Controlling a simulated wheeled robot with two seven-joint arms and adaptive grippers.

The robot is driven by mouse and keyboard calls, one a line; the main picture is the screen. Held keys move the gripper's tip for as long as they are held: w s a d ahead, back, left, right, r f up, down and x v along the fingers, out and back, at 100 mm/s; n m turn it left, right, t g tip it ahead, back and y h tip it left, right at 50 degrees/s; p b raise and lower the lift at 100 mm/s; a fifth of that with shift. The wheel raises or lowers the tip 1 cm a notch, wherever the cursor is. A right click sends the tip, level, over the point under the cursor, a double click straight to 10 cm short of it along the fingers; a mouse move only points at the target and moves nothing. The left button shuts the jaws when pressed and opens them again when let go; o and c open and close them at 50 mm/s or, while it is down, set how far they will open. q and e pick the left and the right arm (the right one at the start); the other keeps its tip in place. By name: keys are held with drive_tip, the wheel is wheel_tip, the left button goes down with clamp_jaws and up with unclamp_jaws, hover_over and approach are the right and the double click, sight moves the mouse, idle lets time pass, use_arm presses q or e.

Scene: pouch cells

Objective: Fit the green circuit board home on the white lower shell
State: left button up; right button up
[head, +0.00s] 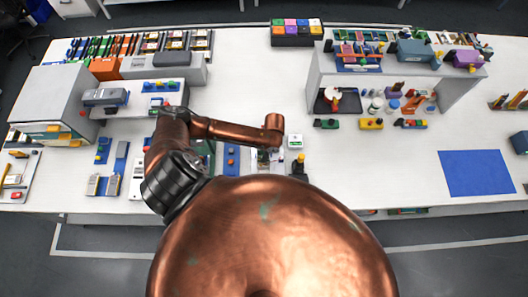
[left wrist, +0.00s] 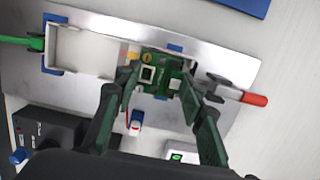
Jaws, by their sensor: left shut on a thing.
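In the left wrist view the green circuit board (left wrist: 161,88) lies between the two dark green fingers of my left gripper (left wrist: 159,77), which is shut on it. The white lower shell (left wrist: 85,54) is an open pale tray on a metal plate (left wrist: 215,62), to the left of the board. The board is over the right part of this fixture; I cannot tell whether it touches the shell or is above it. In the head view my arm hides most of this spot. My right gripper is in neither view.
On the plate are blue corner blocks, a clamp with a green handle (left wrist: 22,42) at left and one with a red handle (left wrist: 254,99) at right. A dark box (left wrist: 48,128) stands close by.

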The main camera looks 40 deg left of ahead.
use_arm(q)
drive_tip(key=shift+f, duration=0.55)
drive_tip(key=o, duration=1.2)
drive_tip(key=r, duration=0.4)
drive_tip(key=d+r, duration=0.1)
drive_tip(key=r, duration=0.3)
drive_tip(key=w+r, duration=0.1)
drive_tip(key=r, duration=0.2)
drive_tip(key=shift+d+r, duration=0.2)
drive_tip(key=shift+r, duration=0.2)
